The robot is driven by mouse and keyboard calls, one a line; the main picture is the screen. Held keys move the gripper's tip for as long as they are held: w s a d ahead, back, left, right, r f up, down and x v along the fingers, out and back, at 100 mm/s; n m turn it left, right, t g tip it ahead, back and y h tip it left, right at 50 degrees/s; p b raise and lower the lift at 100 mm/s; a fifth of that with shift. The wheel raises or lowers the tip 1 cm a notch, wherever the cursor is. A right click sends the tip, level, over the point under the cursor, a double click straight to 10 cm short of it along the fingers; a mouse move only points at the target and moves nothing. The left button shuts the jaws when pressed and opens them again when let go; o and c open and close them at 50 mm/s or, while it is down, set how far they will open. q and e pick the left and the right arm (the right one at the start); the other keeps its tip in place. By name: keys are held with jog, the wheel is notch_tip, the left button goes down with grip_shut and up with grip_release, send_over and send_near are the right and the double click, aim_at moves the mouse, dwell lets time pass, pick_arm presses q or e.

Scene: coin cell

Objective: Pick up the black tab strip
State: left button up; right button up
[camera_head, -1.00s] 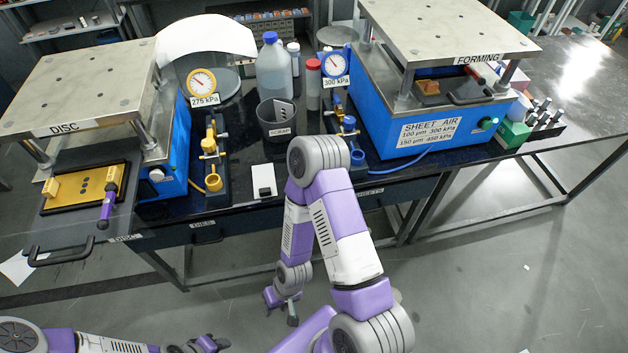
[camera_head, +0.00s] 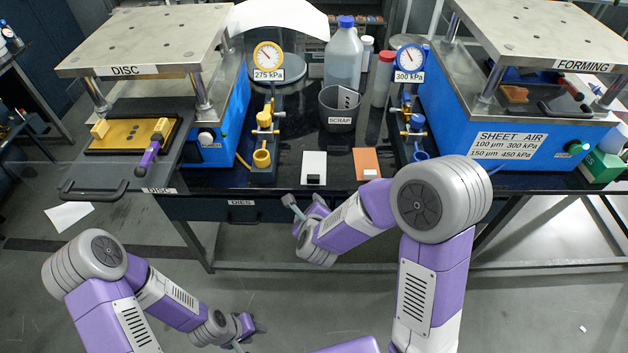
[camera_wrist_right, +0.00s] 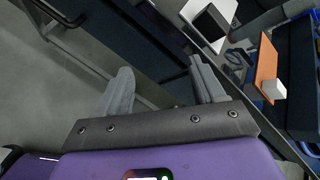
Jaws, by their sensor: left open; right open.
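A small black strip (camera_head: 313,179) lies on the front end of a white card (camera_head: 314,163) near the front edge of the dark bench. The black strip also shows at the top of the right wrist view (camera_wrist_right: 211,21). My right gripper (camera_head: 294,207) is open and empty, just in front of the bench edge and left of the strip. In the right wrist view its spread fingers (camera_wrist_right: 164,90) have nothing between them, and the strip lies beyond them to the upper right. My left gripper (camera_head: 248,331) is open, low over the floor, far from the bench.
An orange card (camera_head: 367,161) with a white tab lies right of the white card. A SCRAP bin (camera_head: 339,110) stands behind. The DISC press (camera_head: 140,60) is at left and the FORMING press (camera_head: 530,50) at right.

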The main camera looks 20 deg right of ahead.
aim_at(313, 176)
notch_tip(313, 176, up, 7)
jog(key=m+t+h+b, duration=0.2)
jog(key=m+b, duration=0.1)
jog(key=m, duration=0.8)
jog(key=shift+h, duration=0.3)
jog(key=x, duration=0.8)
jog(key=shift+s+d+r+b, duration=0.1)
jog(key=shift+d+r+b, duration=0.05)
jog(key=shift+d+b, duration=0.25)
jog(key=shift+c, duration=0.3)
